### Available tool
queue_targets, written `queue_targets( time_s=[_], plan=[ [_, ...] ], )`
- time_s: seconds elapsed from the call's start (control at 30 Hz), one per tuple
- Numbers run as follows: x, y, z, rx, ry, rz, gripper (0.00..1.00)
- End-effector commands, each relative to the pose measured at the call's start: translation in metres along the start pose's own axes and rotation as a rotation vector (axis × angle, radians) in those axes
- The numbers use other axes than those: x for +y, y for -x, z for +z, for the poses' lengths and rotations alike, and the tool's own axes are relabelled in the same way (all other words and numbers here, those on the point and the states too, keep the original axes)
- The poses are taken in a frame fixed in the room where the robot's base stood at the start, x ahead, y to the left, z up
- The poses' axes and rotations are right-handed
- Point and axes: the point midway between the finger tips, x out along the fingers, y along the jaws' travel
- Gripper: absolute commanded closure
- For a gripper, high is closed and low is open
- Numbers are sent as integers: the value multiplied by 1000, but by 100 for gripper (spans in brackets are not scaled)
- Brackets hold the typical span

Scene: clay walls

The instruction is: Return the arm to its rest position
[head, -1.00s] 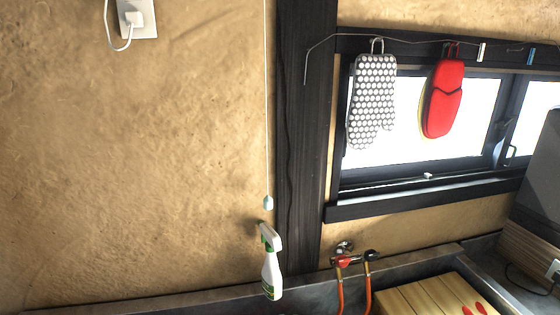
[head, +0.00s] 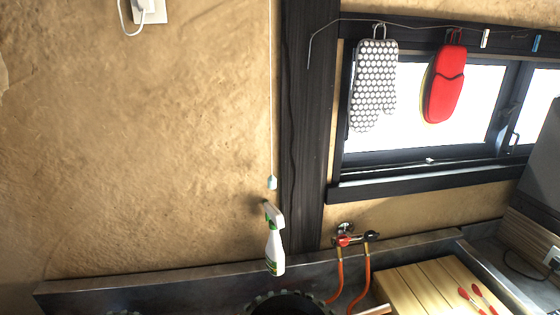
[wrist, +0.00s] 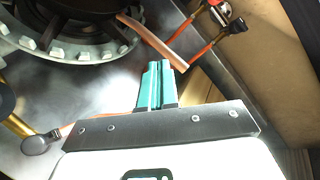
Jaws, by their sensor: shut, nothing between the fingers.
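My gripper (wrist: 156,84) shows in the wrist view with its teal fingers shut together and nothing between them. It points over a metal counter surface, close to a dark round burner with a pale toothed ring (wrist: 60,50). My gripper and arm do not show in the head view.
A dotted mitt (head: 374,85) and a red mitt (head: 446,85) hang at the window.

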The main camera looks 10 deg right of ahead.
Motion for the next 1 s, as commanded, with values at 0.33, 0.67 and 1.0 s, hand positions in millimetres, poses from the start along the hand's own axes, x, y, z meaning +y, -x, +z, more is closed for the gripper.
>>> queue_targets(
  time_s=[0.33, 0.67, 1.0],
  plan=[
    [80, 29, 35, 53, 1015, 428, 100],
    [110, 88, 49, -42, 1801, 817, 100],
    [203, 134, -12, -182, 1782, 1147, 100]
  ],
)
